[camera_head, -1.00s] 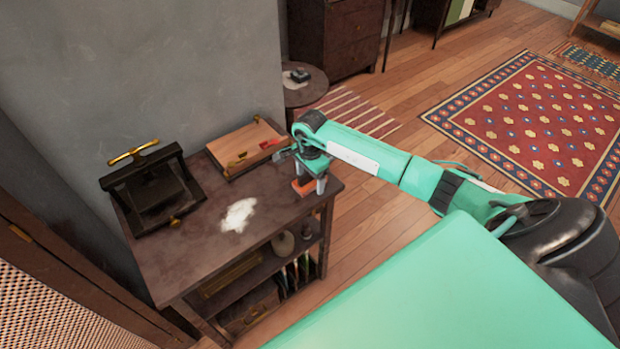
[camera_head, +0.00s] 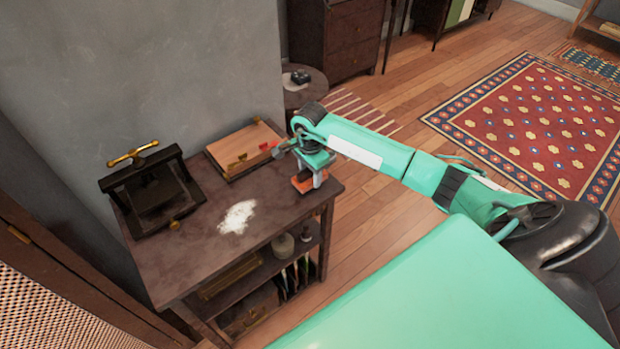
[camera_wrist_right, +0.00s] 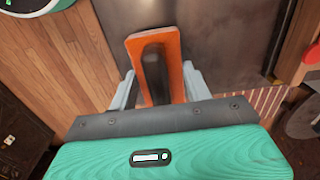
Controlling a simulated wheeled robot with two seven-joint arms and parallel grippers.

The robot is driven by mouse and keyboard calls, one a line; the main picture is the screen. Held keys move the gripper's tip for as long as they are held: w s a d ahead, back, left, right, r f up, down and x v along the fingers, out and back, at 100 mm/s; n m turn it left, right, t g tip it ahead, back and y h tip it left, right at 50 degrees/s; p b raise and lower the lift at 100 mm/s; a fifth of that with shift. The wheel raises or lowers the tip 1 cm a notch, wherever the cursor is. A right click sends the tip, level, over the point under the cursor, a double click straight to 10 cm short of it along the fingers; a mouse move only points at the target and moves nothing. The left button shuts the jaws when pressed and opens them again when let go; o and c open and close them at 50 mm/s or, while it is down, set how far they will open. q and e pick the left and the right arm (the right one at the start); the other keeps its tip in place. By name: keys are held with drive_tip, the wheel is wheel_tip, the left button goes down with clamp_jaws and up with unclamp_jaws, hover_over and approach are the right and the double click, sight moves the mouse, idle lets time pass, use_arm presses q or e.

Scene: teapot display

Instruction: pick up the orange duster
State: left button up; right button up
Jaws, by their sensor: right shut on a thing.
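The orange duster (camera_head: 302,186) is at the right end of the dark wooden table (camera_head: 205,261), under my right gripper (camera_head: 311,181). In the right wrist view the duster (camera_wrist_right: 137,45) is an orange slab with a dark handle (camera_wrist_right: 155,72) along its middle. There my right gripper (camera_wrist_right: 160,92) has one pale finger on each side of it and is shut on the duster. I cannot tell whether the duster touches the tabletop. My left gripper is not in view.
A patch of white powder (camera_head: 237,217) lies on the tabletop. A dark press with brass handles (camera_head: 150,185) and a wooden box (camera_head: 240,146) stand along the wall. The table's lower shelf holds a bottle (camera_head: 283,246). A small round table (camera_head: 303,92) stands behind.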

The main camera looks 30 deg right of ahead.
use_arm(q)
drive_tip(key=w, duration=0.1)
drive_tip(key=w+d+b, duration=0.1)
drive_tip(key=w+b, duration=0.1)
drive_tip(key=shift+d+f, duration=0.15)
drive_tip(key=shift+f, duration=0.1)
use_arm(e)
wheel_tip(320, 180, up, 18)
drive_tip(key=shift+f, duration=0.2)
